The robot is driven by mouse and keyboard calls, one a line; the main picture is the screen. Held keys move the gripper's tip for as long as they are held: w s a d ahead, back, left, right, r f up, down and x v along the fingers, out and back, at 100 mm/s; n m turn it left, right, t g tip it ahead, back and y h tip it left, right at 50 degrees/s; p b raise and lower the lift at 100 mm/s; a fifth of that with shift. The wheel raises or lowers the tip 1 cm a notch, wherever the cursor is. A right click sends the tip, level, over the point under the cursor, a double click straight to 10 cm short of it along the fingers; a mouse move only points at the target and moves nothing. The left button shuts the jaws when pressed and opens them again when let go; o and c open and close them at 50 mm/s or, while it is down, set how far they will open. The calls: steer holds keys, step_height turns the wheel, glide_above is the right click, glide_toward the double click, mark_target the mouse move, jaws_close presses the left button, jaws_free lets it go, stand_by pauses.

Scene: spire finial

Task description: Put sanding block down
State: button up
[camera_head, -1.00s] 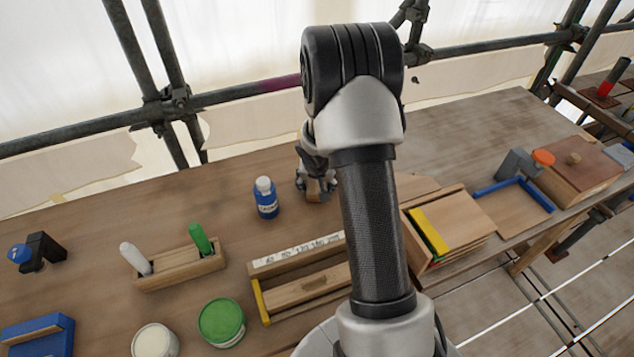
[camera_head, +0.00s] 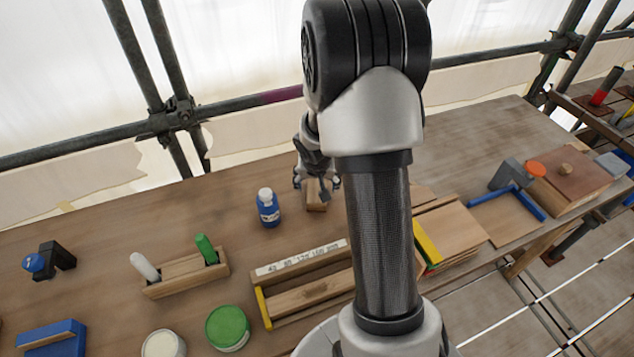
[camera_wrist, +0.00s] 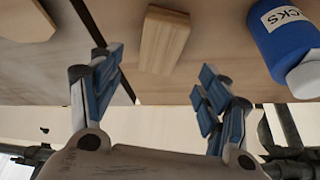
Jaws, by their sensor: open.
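The sanding block is a small wooden block (camera_head: 315,198) resting on the workbench, right of the blue bottle in the head view. In the wrist view the block (camera_wrist: 164,42) lies on the wooden surface, beyond the fingertips and between their lines. My gripper (camera_head: 317,183) is just above and behind the block, apart from it. In the wrist view my gripper (camera_wrist: 158,80) has its blue-padded fingers spread wide with nothing between them. My arm hides part of the bench to the right of the block.
A blue bottle with a white cap (camera_head: 268,208) stands close left of the block. In front are a wooden tray with a labelled edge (camera_head: 300,256), a holder with white and green sticks (camera_head: 188,278) and a green-lidded tub (camera_head: 228,327). Scaffold rails (camera_head: 240,98) run behind the bench.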

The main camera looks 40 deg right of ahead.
steer(key=s+a+r+n, duration=0.1)
steer(key=s+a+r, duration=0.35)
steer(key=r, duration=0.45)
steer(key=s+a+r+n, duration=0.25)
steer(key=a+r, duration=0.25)
steer(key=r, duration=0.4)
steer(key=s+a+r+n+y, duration=0.1)
steer(key=s+a+r+n, duration=0.1)
steer(key=s+a, duration=0.4)
steer(key=s+a+r+n+y, duration=0.1)
steer(key=s+a+r+n, duration=0.1)
steer(key=s+a+r, duration=0.2)
steer(key=s+a, duration=0.3)
steer(key=s, duration=0.4)
steer(key=shift+s+r+t+y+p, duration=0.25)
steer(key=shift+r+t+y+p, duration=0.05)
steer(key=shift+t+y, duration=0.1)
